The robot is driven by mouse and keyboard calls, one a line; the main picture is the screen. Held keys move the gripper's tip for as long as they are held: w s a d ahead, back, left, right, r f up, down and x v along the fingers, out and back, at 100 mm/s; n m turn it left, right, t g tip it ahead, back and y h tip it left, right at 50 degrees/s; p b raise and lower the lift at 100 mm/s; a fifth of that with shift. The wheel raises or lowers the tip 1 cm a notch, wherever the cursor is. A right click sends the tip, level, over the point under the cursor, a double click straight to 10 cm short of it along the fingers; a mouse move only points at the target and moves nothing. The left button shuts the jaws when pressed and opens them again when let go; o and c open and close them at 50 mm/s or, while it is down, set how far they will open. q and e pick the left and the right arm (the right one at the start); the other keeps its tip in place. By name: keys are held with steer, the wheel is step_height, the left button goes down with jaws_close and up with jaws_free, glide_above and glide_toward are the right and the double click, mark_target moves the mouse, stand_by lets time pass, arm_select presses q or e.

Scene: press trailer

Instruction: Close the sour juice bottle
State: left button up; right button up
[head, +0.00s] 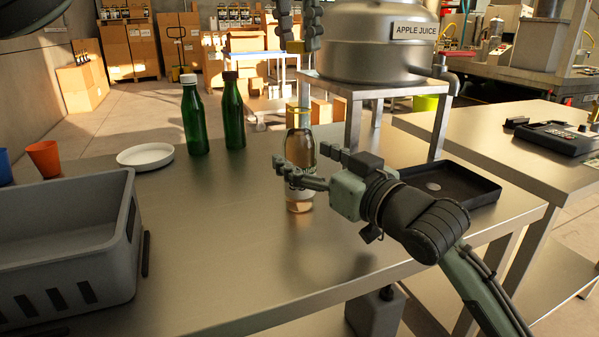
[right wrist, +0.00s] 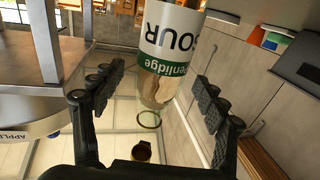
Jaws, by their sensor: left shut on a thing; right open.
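The sour juice bottle (head: 299,145) stands upright on the metal table, clear glass with amber contents and a yellowish ring at its open-looking top. The right wrist view shows its white and green SOUR label (right wrist: 172,45), upside down. My right gripper (head: 308,167) is open, its fingers either side of the bottle at label height; the fingers (right wrist: 155,100) look apart from the glass. My left gripper (head: 298,28) is high above the bottle, shut on a small yellowish thing (head: 295,47), apparently the cap. A dark gold-brown round thing (right wrist: 142,151) shows beyond the bottle's mouth.
Two green bottles (head: 194,122) (head: 233,115) and a white plate (head: 146,156) stand behind left. A grey crate (head: 130,235) and orange cup (head: 44,158) are left. The apple juice tank (head: 380,50), its stand (head: 352,125) and black tray (head: 468,178) are right.

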steer(key=shift+x, duration=1.2)
steer(key=shift+c, duration=0.3)
jaws_close()
arm_select(q)
glide_above(302, 99)
steer(key=shift+s+a+f, duration=0.1)
steer(key=shift+a+f, duration=0.05)
steer(key=shift+f, duration=1.1)
steer(key=shift+s+a+f, duration=0.1)
steer(key=shift+f, duration=1.15)
